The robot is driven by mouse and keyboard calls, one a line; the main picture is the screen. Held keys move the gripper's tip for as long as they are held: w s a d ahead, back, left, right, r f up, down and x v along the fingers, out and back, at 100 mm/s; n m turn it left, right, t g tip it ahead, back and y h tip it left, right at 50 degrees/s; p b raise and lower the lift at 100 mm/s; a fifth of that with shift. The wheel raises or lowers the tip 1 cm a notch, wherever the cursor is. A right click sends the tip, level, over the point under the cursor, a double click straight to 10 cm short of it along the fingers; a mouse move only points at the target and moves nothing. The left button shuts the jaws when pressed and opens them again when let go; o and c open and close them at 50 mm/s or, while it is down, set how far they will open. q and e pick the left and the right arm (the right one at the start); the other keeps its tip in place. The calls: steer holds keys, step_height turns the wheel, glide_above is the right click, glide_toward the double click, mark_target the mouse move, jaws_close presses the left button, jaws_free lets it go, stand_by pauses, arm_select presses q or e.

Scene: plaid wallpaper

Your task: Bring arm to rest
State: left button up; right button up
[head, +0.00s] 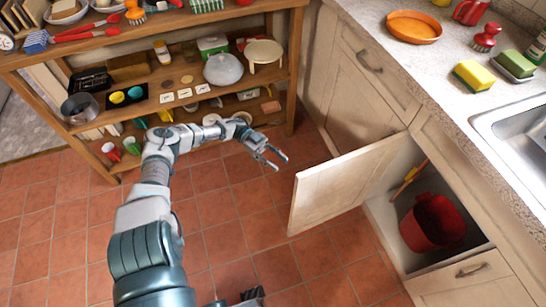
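My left arm, in white and teal, reaches up from the bottom left in the head view. Its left gripper (281,163) is open and empty, with two grey fingers spread apart. It hangs over the tiled floor, between the wooden shelf and the open cabinet door, and appears to touch nothing. A small dark part shows at the bottom edge; I cannot tell whether it belongs to my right gripper.
The cabinet door (340,188) stands open to the right of my gripper. A red bucket (432,222) sits inside the cabinet. The wooden shelf (290,95) with dishes and jars stands behind. The tiled floor (225,225) between is clear.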

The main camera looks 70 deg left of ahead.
arm_select(q)
steer(key=shift+v, duration=1.25)
